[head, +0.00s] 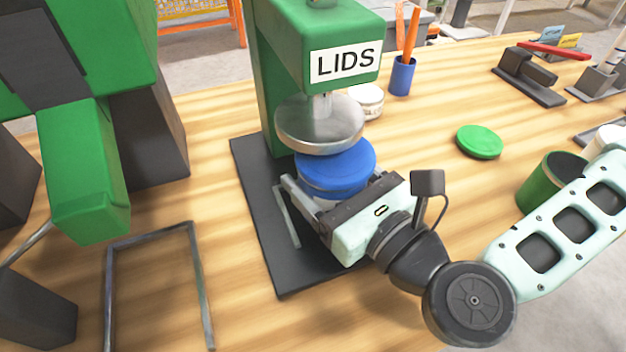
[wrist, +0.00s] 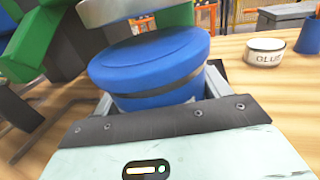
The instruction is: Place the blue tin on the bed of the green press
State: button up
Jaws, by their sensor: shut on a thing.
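The blue tin (head: 336,170) has a flat round blue lid and is held upright in my gripper (head: 325,192). In the wrist view the tin (wrist: 150,65) sits between both fingers of my gripper (wrist: 157,98), with a dark band around it below the lid. The green press (head: 275,70) carries a LIDS sign and a round metal pressing plate (head: 318,125). The tin is under the front part of that plate, over the black bed (head: 262,215). Whether the tin touches the bed is hidden by my gripper.
A green lid (head: 480,141) and a green tin (head: 548,180) stand to the right. A glue tin (head: 368,101) and a blue cup (head: 402,77) stand behind the press. Another green machine (head: 85,170) with a metal frame (head: 200,285) is at left.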

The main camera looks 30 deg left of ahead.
jog(key=shift+x, duration=1.6)
jog(key=shift+f, duration=1.7)
jog(key=shift+f+b, duration=0.1)
jog(key=shift+b, duration=0.2)
jog(key=o, duration=1)
